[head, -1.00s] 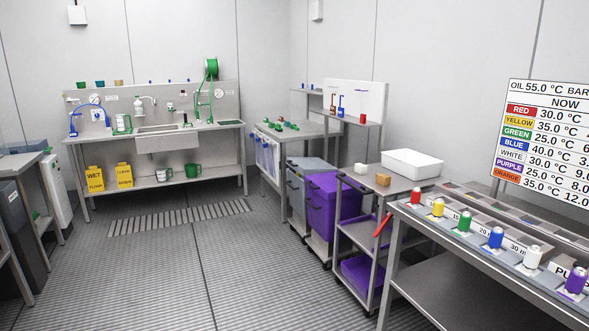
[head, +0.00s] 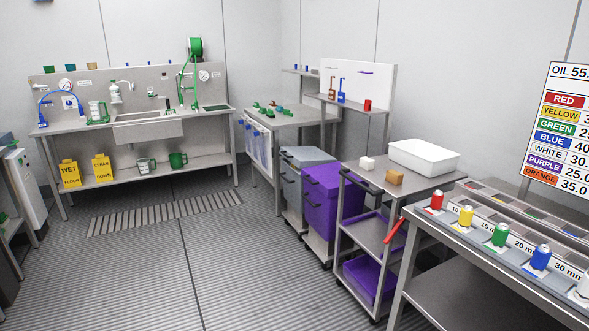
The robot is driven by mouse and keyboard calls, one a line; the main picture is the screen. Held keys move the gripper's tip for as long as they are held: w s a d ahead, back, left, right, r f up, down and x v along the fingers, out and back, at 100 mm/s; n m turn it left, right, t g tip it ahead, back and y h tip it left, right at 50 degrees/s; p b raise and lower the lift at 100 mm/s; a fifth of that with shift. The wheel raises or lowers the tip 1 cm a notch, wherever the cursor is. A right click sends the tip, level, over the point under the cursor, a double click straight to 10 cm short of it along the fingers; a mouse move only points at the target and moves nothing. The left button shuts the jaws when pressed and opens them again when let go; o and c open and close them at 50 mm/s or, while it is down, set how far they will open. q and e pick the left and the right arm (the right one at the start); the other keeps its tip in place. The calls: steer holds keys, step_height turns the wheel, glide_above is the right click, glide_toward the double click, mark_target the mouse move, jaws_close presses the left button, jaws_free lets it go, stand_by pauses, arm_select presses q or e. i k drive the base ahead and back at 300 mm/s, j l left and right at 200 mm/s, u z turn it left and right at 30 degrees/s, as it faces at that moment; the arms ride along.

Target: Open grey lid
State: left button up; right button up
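Neither of my grippers shows in the head view.
The purple bin (head: 325,213) stands right beside the grey one. A metal cart (head: 362,237) with a white tray (head: 423,157) is nearer, and a bench with coloured cans (head: 499,234) is at right. A sink bench (head: 135,125) is at the back left. The floor (head: 190,265) in front is open.

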mark_target(302, 157)
steer(key=i+u, duration=0.4)
steer(key=i, duration=1.45)
steer(key=j, duration=0.1)
